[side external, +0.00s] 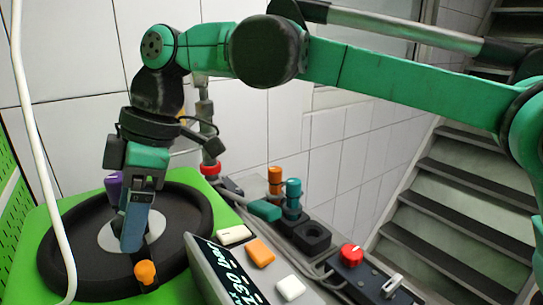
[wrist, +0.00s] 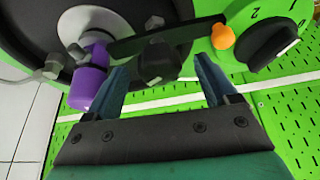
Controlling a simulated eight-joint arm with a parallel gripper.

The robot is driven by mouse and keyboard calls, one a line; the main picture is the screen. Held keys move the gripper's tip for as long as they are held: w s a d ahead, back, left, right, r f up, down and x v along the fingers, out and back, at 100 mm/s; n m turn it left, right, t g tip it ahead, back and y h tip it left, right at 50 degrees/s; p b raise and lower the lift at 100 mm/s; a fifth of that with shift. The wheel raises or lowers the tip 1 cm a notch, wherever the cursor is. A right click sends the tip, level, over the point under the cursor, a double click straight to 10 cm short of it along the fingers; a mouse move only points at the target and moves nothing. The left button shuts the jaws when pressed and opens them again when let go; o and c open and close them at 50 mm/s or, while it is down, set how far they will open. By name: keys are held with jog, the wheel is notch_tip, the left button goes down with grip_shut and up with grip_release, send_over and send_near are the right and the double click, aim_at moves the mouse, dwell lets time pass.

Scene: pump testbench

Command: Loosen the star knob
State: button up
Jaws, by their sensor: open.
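A dark lobed knob, which looks like the star knob (wrist: 158,62), sits in front of a black bar in the wrist view. My gripper (wrist: 163,75) is open, with one blue finger to each side of the knob. I cannot tell whether either finger touches it. In the side view my gripper (side external: 132,240) points down over the pale hub of a black round housing (side external: 185,225). The knob is hidden there behind the fingers.
A purple handle (wrist: 90,85) stands close to my left finger. An orange tip (wrist: 222,36) ends the black bar, near a black numbered dial (wrist: 268,40). A tilted display (side external: 222,270) and a red knob (side external: 351,254) stand to the right in the side view.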

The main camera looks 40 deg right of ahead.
jog(key=m+t, duration=0.1)
jog(key=m, duration=0.3)
jog(key=shift+s+t, duration=0.1)
jog(key=shift+t, duration=0.3)
notch_tip(320, 180, up, 5)
jog(key=d+m, duration=0.1)
jog(key=d, duration=0.2)
jog(key=d+f+m+t+h, duration=0.15)
jog(key=d+m, duration=0.25)
jog(key=d, duration=0.5)
jog(key=s+d+f+m+t+h, duration=0.1)
jog(key=s+d+f+m, duration=0.3)
jog(key=d+f, duration=0.2)
jog(key=s+d+f+m+t+h, duration=0.2)
jog(key=s+d+f+m, duration=0.1)
jog(key=d+f, duration=0.4)
jog(key=d, duration=0.3)
jog(key=shift+s+d+m, duration=0.2)
jog(key=shift+s+m, duration=0.15)
jog(key=shift+m, duration=0.05)
jog(key=shift+r, duration=0.1)
